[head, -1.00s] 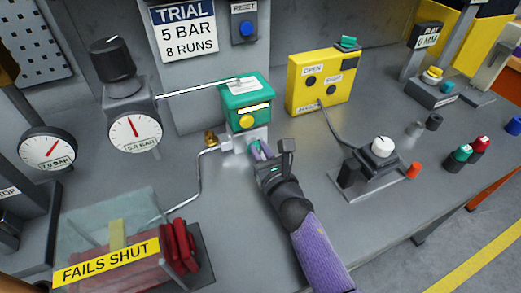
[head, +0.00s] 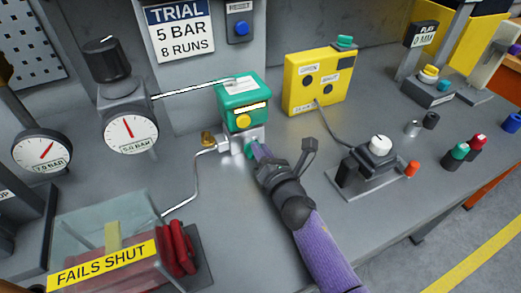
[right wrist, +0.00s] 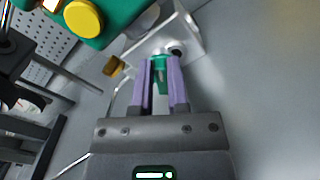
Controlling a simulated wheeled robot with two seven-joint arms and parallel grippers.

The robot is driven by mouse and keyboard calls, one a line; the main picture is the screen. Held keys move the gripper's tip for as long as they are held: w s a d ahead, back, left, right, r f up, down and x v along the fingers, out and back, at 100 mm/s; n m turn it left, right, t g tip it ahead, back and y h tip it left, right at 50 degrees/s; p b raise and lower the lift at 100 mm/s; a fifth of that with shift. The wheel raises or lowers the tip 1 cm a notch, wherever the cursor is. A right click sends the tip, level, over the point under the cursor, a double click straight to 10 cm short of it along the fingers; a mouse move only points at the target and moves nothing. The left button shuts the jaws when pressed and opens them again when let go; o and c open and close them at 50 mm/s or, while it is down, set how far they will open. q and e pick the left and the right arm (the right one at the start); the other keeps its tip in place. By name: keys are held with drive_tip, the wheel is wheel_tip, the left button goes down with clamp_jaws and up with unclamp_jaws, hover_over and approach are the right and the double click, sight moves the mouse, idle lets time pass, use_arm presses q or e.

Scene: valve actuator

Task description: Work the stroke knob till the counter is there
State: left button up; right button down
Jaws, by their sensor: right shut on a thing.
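A green box (head: 238,97) with a yellow button (head: 243,121) stands on a metal block in the head view. A small counter-like window (head: 251,107) is on its front; I cannot read it. A small green knob (head: 251,151) sticks out of the block below and also shows in the right wrist view (right wrist: 161,78). My right gripper (head: 259,153) reaches it from the front. Its two purple fingers (right wrist: 165,84) are shut on the knob, one on each side, partly hiding it. My left gripper is in neither view.
A brass fitting (head: 208,140) and thin pipe are left of the block. A yellow box (head: 318,78) stands behind right, wired to a white-knobbed unit (head: 379,143). Dial gauges (head: 131,132) and a clear-covered "FAILS SHUT" box (head: 105,265) are on the left.

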drive_tip(key=shift+m, duration=0.4)
drive_tip(key=c, duration=0.6)
unclamp_jaws()
drive_tip(key=p+v, duration=0.2)
drive_tip(key=v, duration=0.8)
